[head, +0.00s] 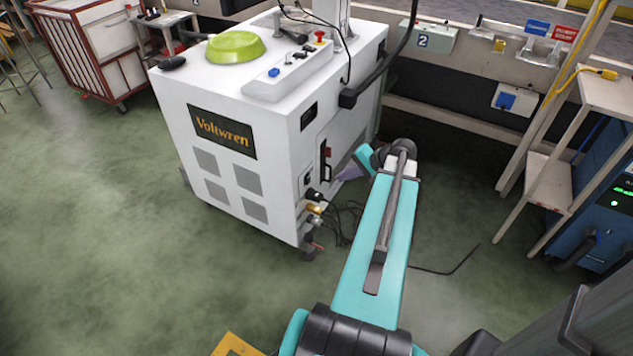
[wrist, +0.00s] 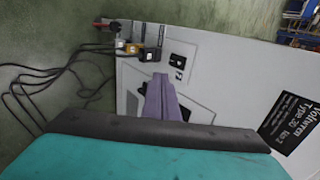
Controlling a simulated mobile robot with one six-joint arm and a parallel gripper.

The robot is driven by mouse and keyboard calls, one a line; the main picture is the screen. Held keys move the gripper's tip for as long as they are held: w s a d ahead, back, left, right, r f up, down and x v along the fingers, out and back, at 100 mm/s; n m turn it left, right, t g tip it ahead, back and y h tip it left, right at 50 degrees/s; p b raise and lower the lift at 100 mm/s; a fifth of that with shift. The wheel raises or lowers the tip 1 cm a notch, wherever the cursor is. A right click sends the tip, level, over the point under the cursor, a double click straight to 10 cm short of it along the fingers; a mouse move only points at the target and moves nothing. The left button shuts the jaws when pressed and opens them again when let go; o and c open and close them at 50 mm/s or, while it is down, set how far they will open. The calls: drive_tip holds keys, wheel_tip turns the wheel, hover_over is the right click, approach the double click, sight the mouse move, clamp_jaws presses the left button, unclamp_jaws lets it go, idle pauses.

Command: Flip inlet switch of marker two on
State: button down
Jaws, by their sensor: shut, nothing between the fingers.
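A white cabinet marked Voltwren (head: 250,170) stands on the floor in the head view. A box with a number 2 plate (head: 424,41) is on the wall ledge behind it. In the wrist view, the cabinet's side panel (wrist: 215,65) carries a small black switch (wrist: 177,61); its on or off position is too small to tell. My gripper (head: 350,172) is by this side of the cabinet, low down. Its purple fingers (wrist: 161,78) are together and empty, pointing at the panel just below and left of the switch. I cannot tell whether they touch it.
Plugs with cables (wrist: 148,54) sit at the panel's edge beside the switch, and black cables (head: 345,220) trail on the floor. A green bowl (head: 236,46) is on the cabinet top. A wooden stand (head: 548,180) and a blue machine (head: 605,225) are at right.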

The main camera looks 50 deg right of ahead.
sight(308, 179)
drive_tip(key=shift+w+f, duration=0.1)
drive_tip(key=shift+f, duration=0.05)
drive_tip(key=x, duration=0.4)
drive_tip(key=b+x, duration=0.1)
drive_tip(key=x, duration=0.2)
drive_tip(key=w+r+b+x, duration=0.1)
drive_tip(key=x, duration=0.3)
drive_tip(key=shift+w+a+f, duration=0.15)
drive_tip(key=shift+f, duration=0.15)
drive_tip(key=shift+w+a, duration=0.2)
drive_tip(key=shift+w, duration=0.6)
drive_tip(key=shift+d, duration=0.1)
